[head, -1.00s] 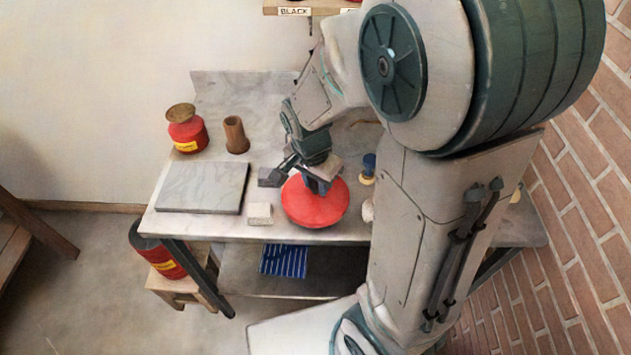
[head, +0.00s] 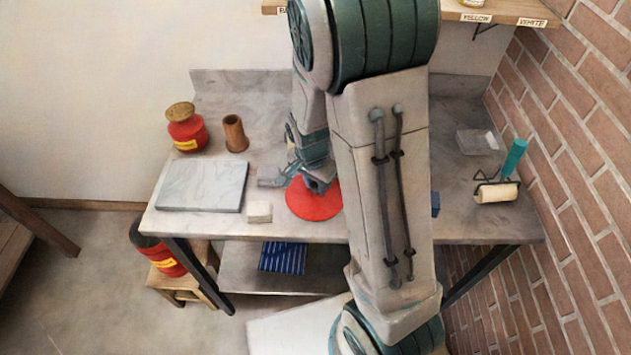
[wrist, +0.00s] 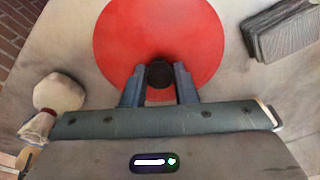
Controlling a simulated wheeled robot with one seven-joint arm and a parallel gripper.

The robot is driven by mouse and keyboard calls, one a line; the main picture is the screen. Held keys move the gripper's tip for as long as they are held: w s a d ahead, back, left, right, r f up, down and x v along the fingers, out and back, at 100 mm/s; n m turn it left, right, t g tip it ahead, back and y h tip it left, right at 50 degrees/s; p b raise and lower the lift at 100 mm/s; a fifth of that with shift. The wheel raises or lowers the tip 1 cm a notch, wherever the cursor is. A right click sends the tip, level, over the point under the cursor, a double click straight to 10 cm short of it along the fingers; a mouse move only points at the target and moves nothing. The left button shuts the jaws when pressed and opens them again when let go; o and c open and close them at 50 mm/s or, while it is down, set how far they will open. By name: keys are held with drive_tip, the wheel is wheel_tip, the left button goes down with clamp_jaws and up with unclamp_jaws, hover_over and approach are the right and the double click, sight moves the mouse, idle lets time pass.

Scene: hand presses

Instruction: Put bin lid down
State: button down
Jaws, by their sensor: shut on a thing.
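The bin lid is a flat red disc (head: 313,205) with a dark knob. It lies level at the worktable's surface near the front edge, and it fills the upper middle of the wrist view (wrist: 160,30). My gripper (head: 318,186) is above it, partly behind my arm. In the wrist view its two fingers (wrist: 160,80) are shut on the dark knob (wrist: 159,74). A red bin with a yellow label (head: 162,255) stands on a low wooden stool at lower left. Its upper part looks dark.
The worktable (head: 215,223) carries a marble slab (head: 203,186), a pale block (head: 259,212), a red can with a brass top (head: 187,132) and a brown cylinder (head: 235,134). A roller (head: 496,192) lies right. A blue striped cloth (head: 283,258) is on the lower shelf.

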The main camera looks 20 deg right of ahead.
sight(312, 188)
drive_tip(key=shift+f, duration=0.2)
drive_tip(key=c, duration=1.2)
unclamp_jaws()
drive_tip(key=shift+o, duration=0.2)
drive_tip(key=shift+r, duration=0.15)
wheel_tip(312, 188, up, 11)
drive_tip(key=a, duration=0.1)
drive_tip(key=s+r+n+t, duration=0.1)
drive_tip(key=s+r+n, duration=0.3)
drive_tip(key=s, duration=0.3)
drive_tip(key=s+r+n+t+y, duration=0.1)
drive_tip(key=s+r+n, duration=0.3)
drive_tip(key=s+n, duration=0.2)
drive_tip(key=shift+s+d, duration=0.45)
drive_tip(key=shift+s, duration=0.3)
